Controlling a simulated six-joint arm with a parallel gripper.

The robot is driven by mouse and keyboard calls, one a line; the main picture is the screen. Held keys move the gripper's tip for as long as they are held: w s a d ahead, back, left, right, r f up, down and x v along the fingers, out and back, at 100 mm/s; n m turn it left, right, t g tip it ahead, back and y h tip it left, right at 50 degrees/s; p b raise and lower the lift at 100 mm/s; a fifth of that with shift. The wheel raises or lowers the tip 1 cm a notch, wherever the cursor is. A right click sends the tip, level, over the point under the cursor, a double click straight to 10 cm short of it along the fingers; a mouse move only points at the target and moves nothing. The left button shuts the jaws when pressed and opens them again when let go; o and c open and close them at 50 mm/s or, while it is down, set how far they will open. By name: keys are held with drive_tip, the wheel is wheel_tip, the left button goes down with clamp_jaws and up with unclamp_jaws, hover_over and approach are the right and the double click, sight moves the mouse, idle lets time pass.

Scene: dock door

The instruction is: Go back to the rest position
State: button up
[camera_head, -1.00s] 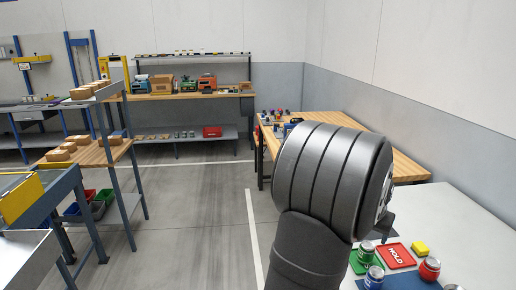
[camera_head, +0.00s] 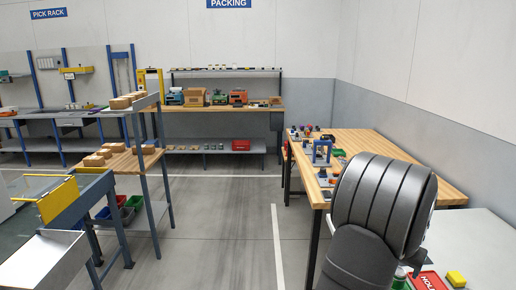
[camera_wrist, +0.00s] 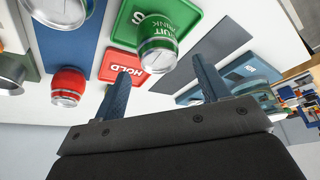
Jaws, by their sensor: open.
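My gripper (camera_wrist: 162,90) is open in the wrist view, its two blue fingers apart with nothing between them. A red can (camera_wrist: 68,86) is at the left, near a blue mat (camera_wrist: 60,48). In the head view my dark grey arm covers the lower right, and my gripper is mostly hidden behind it.
The white table (camera_head: 475,240) lies beside my arm. A wooden bench (camera_head: 400,158) with small items stands behind it. A packing bench (camera_head: 225,107) with boxes is at the back. A shelf (camera_head: 155,155) and yellow-edged stand (camera_head: 58,199) are at left. The middle floor (camera_head: 220,220) is clear.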

drive_tip(key=shift+f, duration=1.25)
drive_tip(key=v, duration=1.2)
drive_tip(key=x, duration=1.2)
drive_tip(key=shift+f, duration=0.25)
drive_tip(key=r, duration=0.5)
drive_tip(key=shift+s+d, duration=0.2)
drive_tip(key=shift+s, duration=0.15)
drive_tip(key=s+d+r, duration=0.4)
drive_tip(key=s+r, duration=0.3)
drive_tip(key=s, duration=0.4)
drive_tip(key=s+d+m+g, duration=0.1)
drive_tip(key=s+d+m, duration=0.1)
drive_tip(key=s+d, duration=0.6)
drive_tip(key=s+d+m, duration=0.2)
drive_tip(key=s+d, duration=0.2)
drive_tip(key=s, duration=0.8)
drive_tip(key=w+f, duration=0.3)
drive_tip(key=w, duration=0.3)
drive_tip(key=shift+w+d+f+h, duration=0.15)
drive_tip(key=shift+w+f+h, duration=0.1)
drive_tip(key=shift+h, duration=0.15)
